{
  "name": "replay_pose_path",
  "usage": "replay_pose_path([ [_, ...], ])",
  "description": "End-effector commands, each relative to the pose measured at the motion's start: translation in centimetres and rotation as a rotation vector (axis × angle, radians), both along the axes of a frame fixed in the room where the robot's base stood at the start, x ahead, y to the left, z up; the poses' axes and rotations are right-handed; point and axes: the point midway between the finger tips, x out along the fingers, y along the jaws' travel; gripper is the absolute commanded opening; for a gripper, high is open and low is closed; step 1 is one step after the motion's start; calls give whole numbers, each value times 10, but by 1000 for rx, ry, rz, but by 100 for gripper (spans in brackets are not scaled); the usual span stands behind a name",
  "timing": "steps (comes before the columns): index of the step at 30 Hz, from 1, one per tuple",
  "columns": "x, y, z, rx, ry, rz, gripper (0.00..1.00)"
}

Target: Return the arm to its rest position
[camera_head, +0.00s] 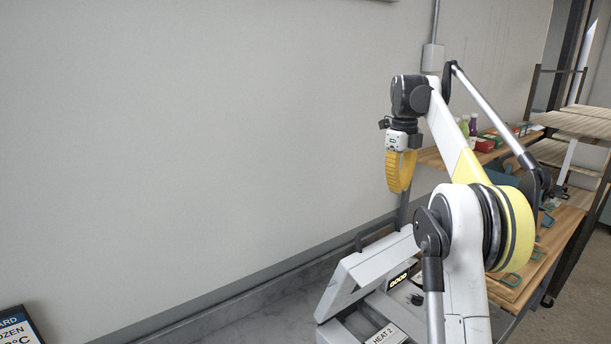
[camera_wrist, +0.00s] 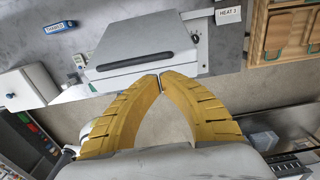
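My gripper (camera_head: 399,188) hangs from my raised, bent arm with its yellow curved fingers pointing down. In the head view it is in front of the grey wall, above and behind the white machine (camera_head: 345,285) with the raised lid. In the wrist view, the yellow fingers of my gripper (camera_wrist: 160,80) meet at their tips. A grey-lidded machine (camera_wrist: 145,50) lies beyond the fingertips in that view, with a gap I cannot measure.
A HEAT label (camera_head: 386,334) sits at the machine's front. A wooden shelf (camera_head: 435,158) with bottles and boxes stands at right. The wrist view shows a wooden tray (camera_wrist: 258,45) at right and a white box (camera_wrist: 28,87) at left. The wall's left side is clear.

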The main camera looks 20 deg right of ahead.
Motion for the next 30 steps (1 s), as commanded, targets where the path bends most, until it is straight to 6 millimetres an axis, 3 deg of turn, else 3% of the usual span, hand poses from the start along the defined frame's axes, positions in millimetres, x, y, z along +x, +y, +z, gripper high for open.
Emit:
replay_pose_path([
  [4, -3, 9, -3, -3, -13, 68, 0],
  [8, -14, 38, -14, -21, -60, 301, 0],
  [11, -32, 70, -29, -53, -108, 566, 0],
  [17, -89, 132, -76, -157, -190, 1119, 0],
  [23, -163, 188, -153, -312, -235, 1663, 0],
  [30, -257, 236, -278, -568, -224, 2268, 0],
])
